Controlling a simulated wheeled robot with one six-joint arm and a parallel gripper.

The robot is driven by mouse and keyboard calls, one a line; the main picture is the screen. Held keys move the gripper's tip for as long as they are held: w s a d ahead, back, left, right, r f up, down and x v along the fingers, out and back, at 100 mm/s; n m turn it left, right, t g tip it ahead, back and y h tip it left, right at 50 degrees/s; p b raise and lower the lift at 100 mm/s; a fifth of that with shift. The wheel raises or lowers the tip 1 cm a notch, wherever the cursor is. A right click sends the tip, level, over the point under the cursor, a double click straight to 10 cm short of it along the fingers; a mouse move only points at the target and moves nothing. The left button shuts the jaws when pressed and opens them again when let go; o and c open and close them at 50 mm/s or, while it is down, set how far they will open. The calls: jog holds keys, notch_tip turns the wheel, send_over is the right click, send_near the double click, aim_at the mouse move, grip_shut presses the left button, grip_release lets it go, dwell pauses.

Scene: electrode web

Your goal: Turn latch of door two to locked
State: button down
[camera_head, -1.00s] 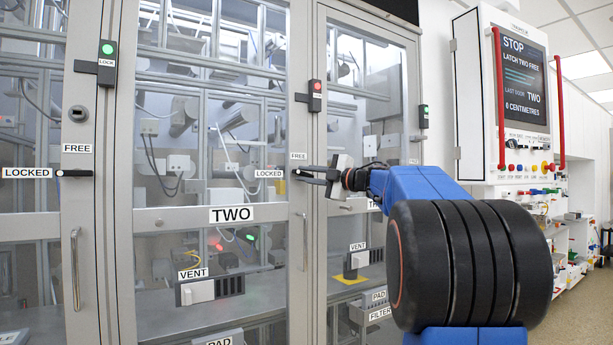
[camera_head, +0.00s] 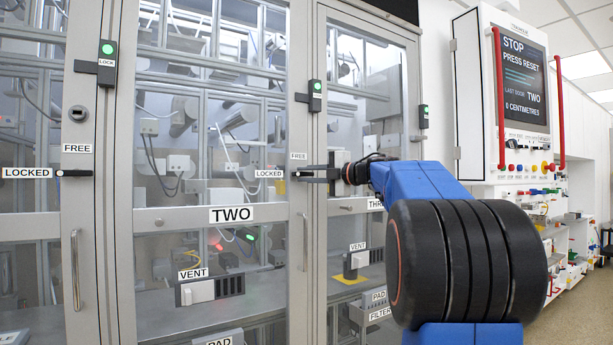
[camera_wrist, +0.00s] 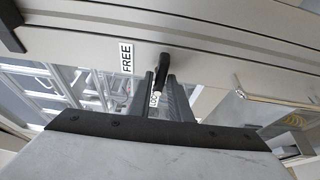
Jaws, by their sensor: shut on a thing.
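The black latch of door two (camera_wrist: 161,70) shows in the wrist view with its end between my two fingers. My gripper (camera_wrist: 162,98) is shut on it. In the head view my gripper (camera_head: 312,174) meets the door frame at the latch, and fingers hide most of the handle, so its angle is hard to read there. The LOCKED label (camera_head: 269,173) is just left of the latch and the FREE label (camera_head: 298,156) is above it. Door two (camera_head: 215,190) looks closed. Its lamp box (camera_head: 315,96) glows green.
The console screen (camera_head: 523,80) reads STOP, PRESS RESET, last door TWO. Red rails flank it, with buttons (camera_head: 527,143) below. A vertical door handle (camera_head: 305,242) is below the latch. Another latch (camera_head: 74,173) at left lies horizontal beside its own LOCKED label.

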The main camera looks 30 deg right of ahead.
jog(key=c, duration=1.8)
grip_release()
jog(key=v, duration=1.7)
jog(key=shift+s, duration=0.2)
jog(key=shift+d, duration=0.1)
